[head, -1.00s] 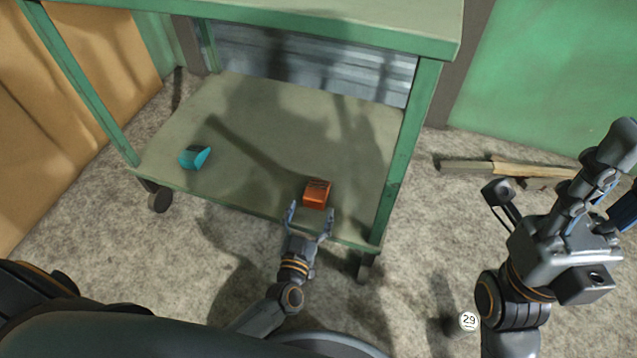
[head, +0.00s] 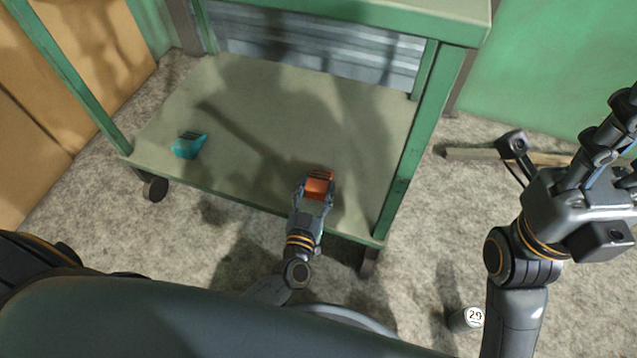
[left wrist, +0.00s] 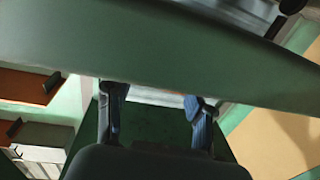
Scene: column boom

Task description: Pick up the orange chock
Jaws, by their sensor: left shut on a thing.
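The orange chock (head: 319,185) sits at the front edge of the cart's lower shelf in the head view, with dark stripes on its top. My left gripper (head: 316,194) is shut on it, one finger on each side. In the left wrist view both fingers (left wrist: 156,108) show apart, and I cannot make out the chock there. My right gripper (head: 612,128) is at the right edge of the head view, partly cut off, away from the cart; I cannot tell whether it is open.
A teal chock (head: 188,145) lies on the shelf's left. The green cart (head: 415,165) has a top above the shelf and a front right post close to my left gripper. A white can marked 29 (head: 467,319) and a wooden-looking length (head: 475,154) lie on the floor.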

